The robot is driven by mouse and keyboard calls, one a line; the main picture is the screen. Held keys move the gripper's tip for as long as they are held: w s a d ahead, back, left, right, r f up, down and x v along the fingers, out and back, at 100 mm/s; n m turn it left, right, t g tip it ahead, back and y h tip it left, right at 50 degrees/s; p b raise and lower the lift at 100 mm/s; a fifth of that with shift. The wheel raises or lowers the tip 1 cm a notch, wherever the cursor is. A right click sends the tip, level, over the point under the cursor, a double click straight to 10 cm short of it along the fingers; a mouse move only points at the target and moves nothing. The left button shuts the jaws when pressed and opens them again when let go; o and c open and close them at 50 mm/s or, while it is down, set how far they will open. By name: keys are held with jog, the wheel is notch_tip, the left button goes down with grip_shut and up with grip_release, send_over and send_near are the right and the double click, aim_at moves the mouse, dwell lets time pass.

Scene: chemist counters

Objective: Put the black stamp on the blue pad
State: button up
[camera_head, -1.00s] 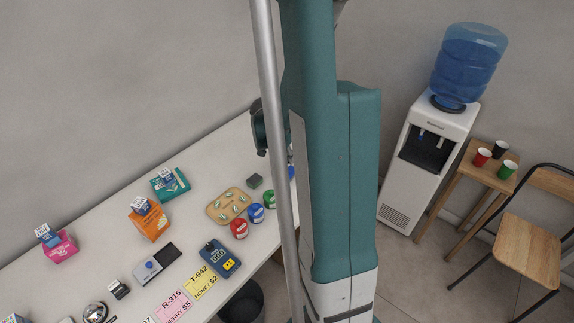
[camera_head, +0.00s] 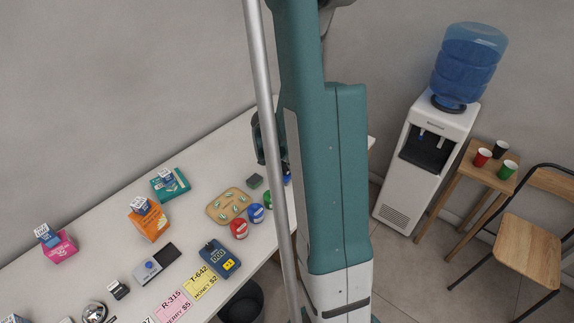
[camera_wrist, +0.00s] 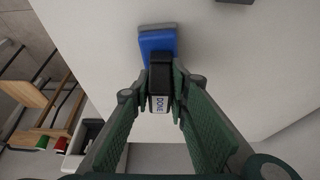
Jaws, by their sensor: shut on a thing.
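In the wrist view, my gripper (camera_wrist: 161,84) is shut on the black stamp (camera_wrist: 160,72), whose white and blue label reads "DONE". The blue pad (camera_wrist: 156,44) lies on the white counter just beyond the fingertips, with a grey strip along its far edge. The stamp overlaps the pad's near part in this view; I cannot tell whether they touch. In the head view, my arm hides most of the gripper and the stamp. A small blue patch, probably the pad (camera_head: 287,179), shows beside the arm.
A dark grey block (camera_head: 255,181), a wooden tray (camera_head: 228,206) and red (camera_head: 239,229), blue and green round items stand left of the arm on the counter (camera_head: 205,163). A card terminal (camera_head: 219,259) is nearer. Counter around the pad is mostly clear.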

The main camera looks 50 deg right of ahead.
jog(key=shift+f, duration=0.15)
jog(key=o, duration=0.9)
jog(key=shift+r, duration=0.2)
jog(key=v, duration=1.2)
jog(key=shift+p, duration=0.4)
jog(key=shift+a, duration=0.1)
dwell(0.4)
